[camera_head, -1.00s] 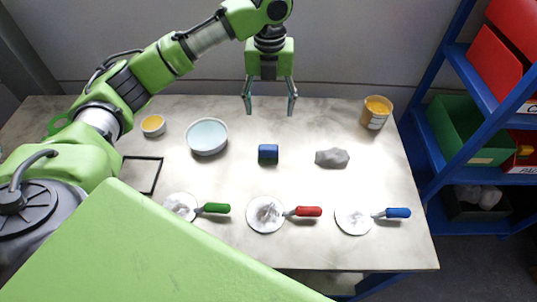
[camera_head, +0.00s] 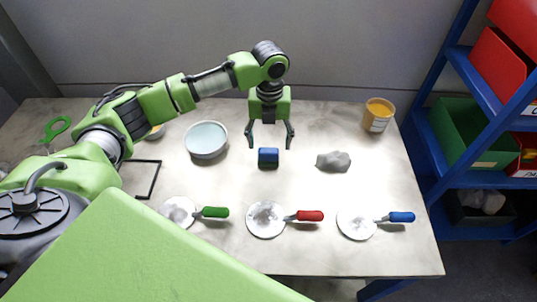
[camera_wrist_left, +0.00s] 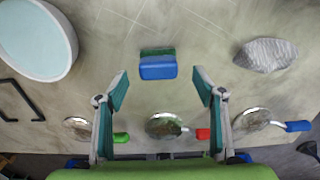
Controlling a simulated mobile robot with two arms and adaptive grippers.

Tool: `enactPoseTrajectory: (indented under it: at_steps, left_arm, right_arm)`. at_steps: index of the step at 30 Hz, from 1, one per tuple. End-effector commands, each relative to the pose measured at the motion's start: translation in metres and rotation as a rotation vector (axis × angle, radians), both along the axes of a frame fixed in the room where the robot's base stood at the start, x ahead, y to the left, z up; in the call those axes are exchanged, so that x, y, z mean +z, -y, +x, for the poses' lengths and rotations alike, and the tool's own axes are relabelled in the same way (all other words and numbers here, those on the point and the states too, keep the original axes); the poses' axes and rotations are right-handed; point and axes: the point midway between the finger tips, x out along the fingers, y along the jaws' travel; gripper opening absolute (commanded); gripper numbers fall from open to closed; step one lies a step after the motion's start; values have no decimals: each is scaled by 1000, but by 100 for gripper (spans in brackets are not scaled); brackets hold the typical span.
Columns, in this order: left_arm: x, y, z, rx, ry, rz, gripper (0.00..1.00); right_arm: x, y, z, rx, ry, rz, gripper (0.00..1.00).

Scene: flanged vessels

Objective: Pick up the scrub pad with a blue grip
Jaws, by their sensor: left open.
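The scrub pad with a blue grip (camera_head: 268,158) lies on the table near its middle. In the left wrist view the blue grip (camera_wrist_left: 158,68) faces me, with a dark green pad edge behind it. My left gripper (camera_head: 270,142) is open and empty, pointing down above the table, close to the scrub pad in the head view. In the left wrist view the fingers (camera_wrist_left: 161,90) stand apart on either side of the blue block's line, and nothing is between their tips. My right gripper is not in view.
A grey lump (camera_head: 333,161) lies right of the pad, and a pale blue bowl (camera_head: 206,138) stands left. An orange-topped tub (camera_head: 377,116) stands at back right.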

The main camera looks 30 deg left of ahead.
Motion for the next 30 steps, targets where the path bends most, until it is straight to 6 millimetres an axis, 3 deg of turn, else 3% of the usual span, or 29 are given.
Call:
enactPoseTrajectory:
  at_steps: [5,9,18,23,30]
  left_arm:
    - [-23,-1,-5,0,-6,1,62]
    - [-42,-2,-4,0,-2,1,62]
    - [-48,-1,-4,-1,0,1,62]
    - [-48,-1,-3,-1,0,1,21]
    - [-47,-1,-3,-1,0,1,21]
  right_arm:
    - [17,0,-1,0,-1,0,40]
    - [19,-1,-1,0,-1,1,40]
    - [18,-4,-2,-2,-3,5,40]
    - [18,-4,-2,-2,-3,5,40]
    - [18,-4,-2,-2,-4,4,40]
